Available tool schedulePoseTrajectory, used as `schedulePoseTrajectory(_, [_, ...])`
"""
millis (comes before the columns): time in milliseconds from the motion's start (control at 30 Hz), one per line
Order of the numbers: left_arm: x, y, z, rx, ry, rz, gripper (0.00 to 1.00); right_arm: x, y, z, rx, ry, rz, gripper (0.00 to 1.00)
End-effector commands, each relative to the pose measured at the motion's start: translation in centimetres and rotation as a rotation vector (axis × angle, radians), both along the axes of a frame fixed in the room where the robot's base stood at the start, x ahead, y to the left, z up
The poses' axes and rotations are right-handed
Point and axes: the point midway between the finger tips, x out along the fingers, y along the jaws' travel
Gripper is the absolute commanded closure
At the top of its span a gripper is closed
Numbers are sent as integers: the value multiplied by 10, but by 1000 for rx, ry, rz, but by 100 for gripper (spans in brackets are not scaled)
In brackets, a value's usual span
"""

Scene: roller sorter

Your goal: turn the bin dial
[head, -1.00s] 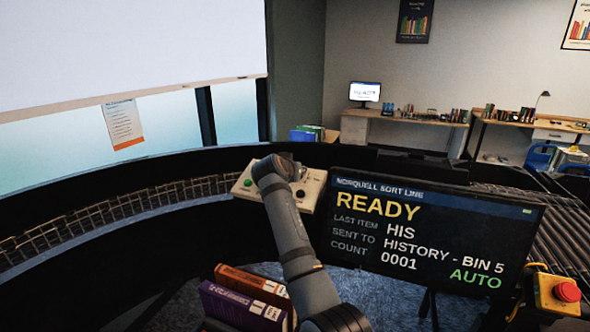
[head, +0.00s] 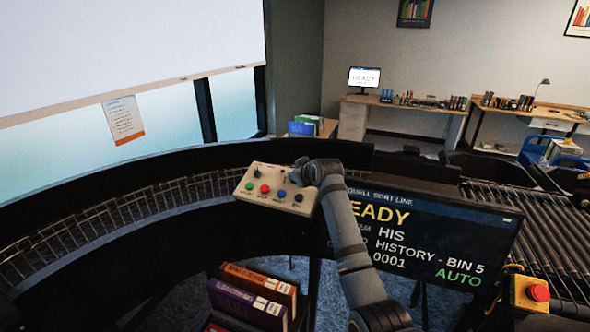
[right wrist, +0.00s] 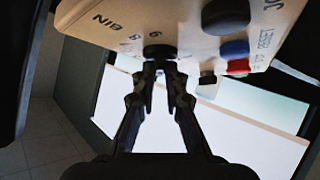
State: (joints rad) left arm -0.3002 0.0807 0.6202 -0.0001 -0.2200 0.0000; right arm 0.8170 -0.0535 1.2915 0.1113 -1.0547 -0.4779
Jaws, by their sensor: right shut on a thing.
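The cream control box (head: 246,196) stands by the curved conveyor in the head view, with a black knob and green, red, blue and black buttons showing. My right gripper (head: 303,171) is at the box's right end, and its wrist hides the bin dial there. In the right wrist view the box (right wrist: 115,25) appears upside down with printed BIN lettering and numbers. There the fingertips of my right gripper (right wrist: 160,70) are shut on the small dark bin dial (right wrist: 158,51). My left gripper is in neither view.
The sort line screen (head: 440,235) stands right of the box, partly behind my right arm; it reads READY, HISTORY - BIN 5, AUTO. A red stop button (head: 538,293) is at lower right. Books (head: 245,302) stand below the box. The conveyor (head: 120,210) curves behind.

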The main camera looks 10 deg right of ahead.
Motion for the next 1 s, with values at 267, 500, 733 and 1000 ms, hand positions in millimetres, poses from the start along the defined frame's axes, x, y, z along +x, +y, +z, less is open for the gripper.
schedulePoseTrajectory(267, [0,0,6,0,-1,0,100,-2,-1,-10,-24,38,78,100])
schedulePoseTrajectory(500, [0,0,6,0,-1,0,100,-2,-1,-11,-29,42,94,100])
schedulePoseTrajectory(733, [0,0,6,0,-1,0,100,-2,-1,-11,-29,42,93,100])
schedulePoseTrajectory(1000, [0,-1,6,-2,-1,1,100,-1,-1,-10,-31,41,92,66])
